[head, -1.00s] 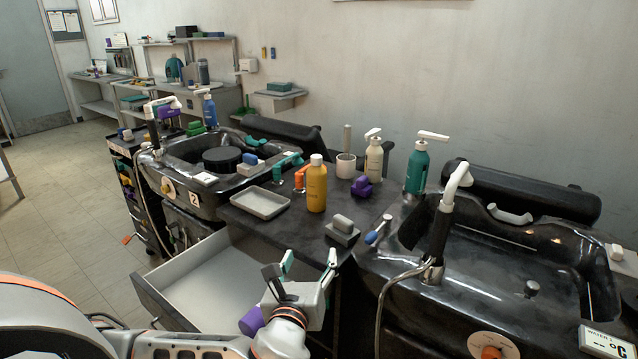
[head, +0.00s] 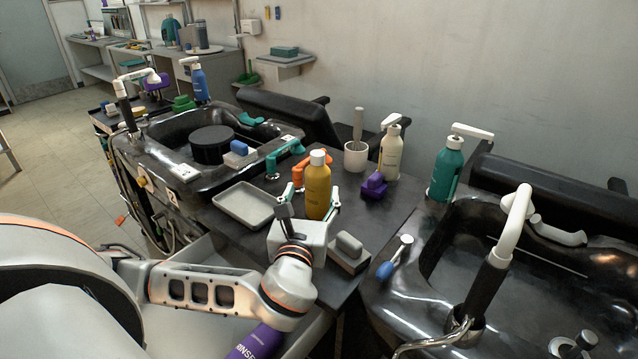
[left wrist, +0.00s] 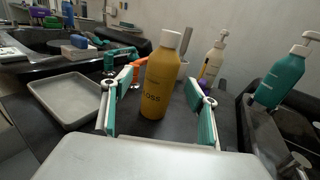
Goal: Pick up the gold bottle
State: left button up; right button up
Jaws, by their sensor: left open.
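The gold bottle (head: 317,188), with a white cap, stands upright on the dark counter between the two basins. It also shows in the left wrist view (left wrist: 160,85), with part of a dark label facing the camera. My left gripper (head: 308,205) is open, its fingers on either side of the bottle's lower body. In the left wrist view the teal-padded fingers (left wrist: 160,108) stand apart, with a visible gap to the bottle on both sides. My right gripper is not in view.
A grey tray (head: 246,205) lies left of the bottle. A grey block on a base (head: 349,250) is close on the right. A purple object (head: 374,186), white cup (head: 355,157), cream pump bottle (head: 390,152) and teal pump bottle (head: 447,170) stand behind and right. An open drawer lies below.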

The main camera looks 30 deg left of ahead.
aim_at(315, 183)
pick_arm(q)
jog(key=shift+r+b+x, duration=0.1)
jog(key=shift+b+x, duration=0.05)
jog(key=shift+x, duration=1.45)
jog(key=shift+r+b+x, duration=0.15)
jog(key=shift+x, duration=1.5)
jog(key=shift+d, duration=0.15)
jog(key=c, duration=1.5)
jog(key=shift+r, duration=0.1)
jog(key=shift+c, duration=0.6)
